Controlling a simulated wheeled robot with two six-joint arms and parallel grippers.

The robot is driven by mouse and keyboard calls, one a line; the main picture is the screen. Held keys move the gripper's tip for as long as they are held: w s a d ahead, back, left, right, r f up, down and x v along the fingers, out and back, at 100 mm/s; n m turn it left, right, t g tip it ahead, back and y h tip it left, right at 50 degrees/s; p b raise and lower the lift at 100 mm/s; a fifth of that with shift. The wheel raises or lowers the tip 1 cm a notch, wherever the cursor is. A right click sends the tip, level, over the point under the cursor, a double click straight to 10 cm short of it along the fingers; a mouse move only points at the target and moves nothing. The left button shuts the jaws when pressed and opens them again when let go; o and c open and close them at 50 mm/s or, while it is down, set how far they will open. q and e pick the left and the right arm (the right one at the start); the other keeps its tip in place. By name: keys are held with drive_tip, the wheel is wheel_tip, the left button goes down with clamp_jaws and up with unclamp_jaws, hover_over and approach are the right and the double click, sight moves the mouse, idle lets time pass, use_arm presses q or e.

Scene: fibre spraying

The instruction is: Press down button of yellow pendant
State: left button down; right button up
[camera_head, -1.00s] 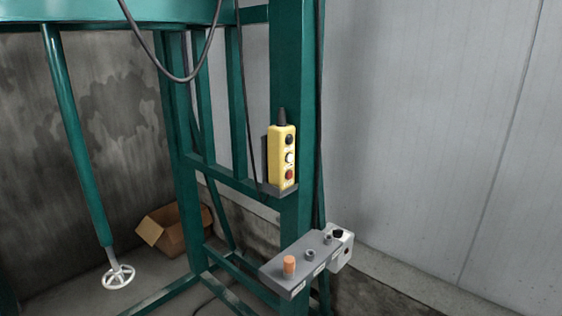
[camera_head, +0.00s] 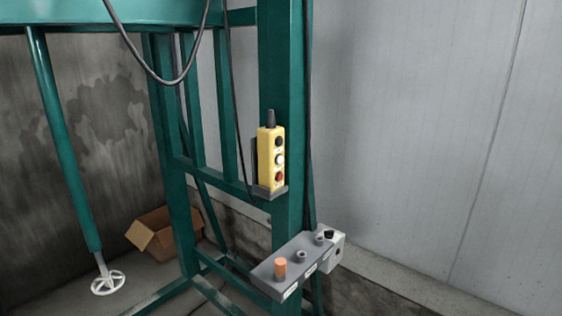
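The yellow pendant (camera_head: 265,160) stands upright in a grey holder (camera_head: 268,192) on a green steel post. Its face has a black button (camera_head: 279,141) at the top, a white button (camera_head: 280,160) in the middle and a red button (camera_head: 280,177) at the bottom. The labels beside the buttons are too small to read. Neither of my grippers shows in the head view, and nothing touches the pendant.
A grey control box (camera_head: 290,268) with an orange knob (camera_head: 280,267) juts out below the pendant. A black cable (camera_head: 160,82) hangs at the upper left. A cardboard box (camera_head: 160,232) and a white handwheel (camera_head: 108,284) are at the left. The right side before the grey wall (camera_head: 430,130) is open.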

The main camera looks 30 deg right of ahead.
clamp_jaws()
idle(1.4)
